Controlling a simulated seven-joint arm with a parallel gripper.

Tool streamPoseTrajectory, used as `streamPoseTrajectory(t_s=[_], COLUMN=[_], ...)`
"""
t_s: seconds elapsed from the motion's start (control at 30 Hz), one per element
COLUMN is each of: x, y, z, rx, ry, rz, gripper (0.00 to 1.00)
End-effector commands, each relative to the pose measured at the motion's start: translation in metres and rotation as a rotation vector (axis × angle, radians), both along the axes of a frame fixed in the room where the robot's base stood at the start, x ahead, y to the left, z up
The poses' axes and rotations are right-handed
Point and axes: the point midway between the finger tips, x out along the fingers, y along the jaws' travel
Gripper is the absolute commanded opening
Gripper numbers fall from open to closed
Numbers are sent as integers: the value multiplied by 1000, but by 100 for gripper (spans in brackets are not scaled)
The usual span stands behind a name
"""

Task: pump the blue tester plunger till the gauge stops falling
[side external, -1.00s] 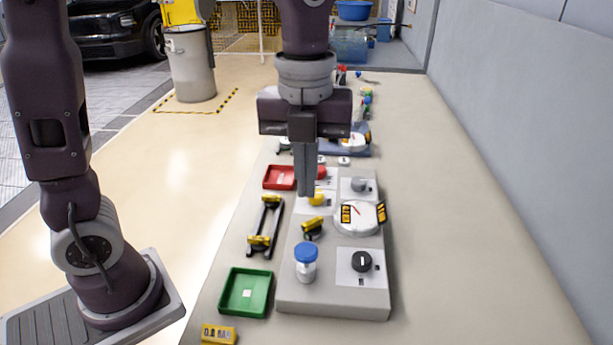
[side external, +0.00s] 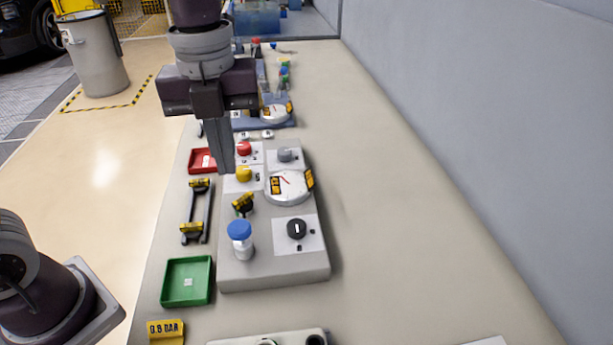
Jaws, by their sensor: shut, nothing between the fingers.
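The blue tester plunger (side external: 239,230) is a blue cap on a clear-white cylinder, standing upright at the near left corner of the grey panel (side external: 275,272). The round white gauge (side external: 288,190) sits at the panel's right side, with a red needle and yellow-black tags at its edges; its reading is too small to tell. My gripper (side external: 222,170) is shut and empty, pointing down above the far left part of the panel, beside the red and yellow knobs. It is apart from the plunger, farther back.
On the panel are a yellow knob (side external: 244,174), a red knob (side external: 243,148), a black dial (side external: 297,229) and a grey knob (side external: 285,154). A green tray (side external: 187,281), a red tray (side external: 202,160) and a black-yellow rack (side external: 196,212) lie left.

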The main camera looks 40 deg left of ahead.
Motion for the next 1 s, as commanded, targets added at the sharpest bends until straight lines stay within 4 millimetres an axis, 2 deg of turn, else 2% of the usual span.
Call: streamPoseTrajectory(t_s=[0.9, 0.97, 1.0], x=[0, 1, 2], y=[0, 0, 1], z=[0, 5, 13], rx=[0, -1, 0], ry=[0, -1, 0], rz=[0, 1, 2], gripper=[0, 0, 0])
